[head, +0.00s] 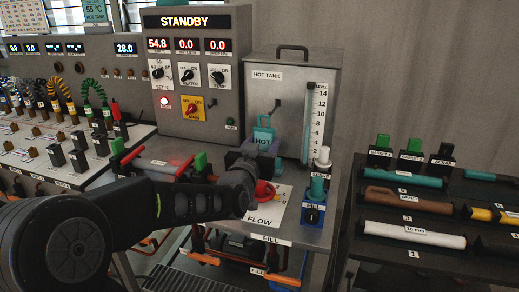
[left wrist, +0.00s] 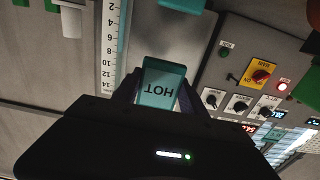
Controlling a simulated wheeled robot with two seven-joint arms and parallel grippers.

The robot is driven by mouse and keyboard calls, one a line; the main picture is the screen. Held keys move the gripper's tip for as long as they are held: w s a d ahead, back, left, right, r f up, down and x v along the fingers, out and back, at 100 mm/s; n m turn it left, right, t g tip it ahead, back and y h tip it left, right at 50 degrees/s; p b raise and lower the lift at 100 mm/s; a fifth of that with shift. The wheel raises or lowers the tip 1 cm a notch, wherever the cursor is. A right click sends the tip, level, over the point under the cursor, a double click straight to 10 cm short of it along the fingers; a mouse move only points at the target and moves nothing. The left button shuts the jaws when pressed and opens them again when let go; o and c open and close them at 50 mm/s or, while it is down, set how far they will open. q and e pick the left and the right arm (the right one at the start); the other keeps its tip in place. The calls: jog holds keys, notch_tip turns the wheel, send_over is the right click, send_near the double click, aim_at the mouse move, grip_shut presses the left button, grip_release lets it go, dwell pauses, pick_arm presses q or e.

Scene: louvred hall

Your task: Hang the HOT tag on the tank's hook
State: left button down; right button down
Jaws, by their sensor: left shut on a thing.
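The HOT tag (head: 264,137) is a small teal plate with dark lettering and a loop at its top. My left gripper (head: 250,157) is shut on its lower part and holds it upright in front of the hot tank (head: 262,92). The tank's small dark hook (head: 277,104) is on the front face, just above and right of the tag's loop in the head view. I cannot tell whether loop and hook touch. In the left wrist view the tag (left wrist: 162,88) is upside down between the fingers, and I cannot make out the hook. My right gripper is not in view.
A level tube (head: 314,120) runs down the tank's right side. The control box (head: 195,75) reading STANDBY stands to the left. Below are a red FLOW knob (head: 264,193) and a blue FILL valve (head: 313,212). A rack with a white roll (head: 413,234) is at right.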

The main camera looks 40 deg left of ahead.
pick_arm(q)
jog(key=shift+w+a, duration=0.25)
jog(key=shift+w, duration=0.4)
jog(key=shift+f, duration=0.1)
jog(key=shift+b, duration=0.4)
jog(key=shift+w+b, duration=0.2)
jog(key=shift+b, duration=0.15)
jog(key=shift+w, duration=0.1)
dwell(0.4)
jog(key=shift+x, duration=3.85)
jog(key=shift+b, duration=0.3)
jog(key=shift+a, duration=0.1)
jog(key=shift+b, duration=0.3)
